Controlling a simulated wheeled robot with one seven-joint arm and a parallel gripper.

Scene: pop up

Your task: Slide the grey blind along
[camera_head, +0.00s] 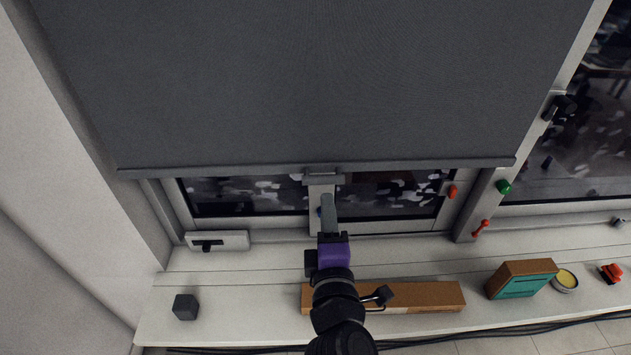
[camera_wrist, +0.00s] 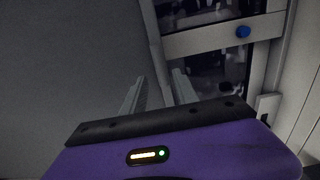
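The grey blind (camera_head: 320,85) hangs across the window in the head view, with its bottom bar (camera_head: 230,169) running nearly level above the lower part of the glass. A small grey pull tab (camera_head: 323,179) sits at the middle of the bar. My gripper (camera_head: 327,198) points up toward the tab from just below it. In the wrist view the blind (camera_wrist: 70,60) fills the left side. There the fingers of my gripper (camera_wrist: 160,78) stand apart, with the blind's edge showing between and beyond them. Whether they touch the bar or tab is unclear.
On the sill (camera_head: 255,263) are a dark cube (camera_head: 186,307), a long brown box (camera_head: 430,296), a brown and teal box (camera_head: 521,279) and a yellow-topped tin (camera_head: 565,280). The left sill is mostly clear.

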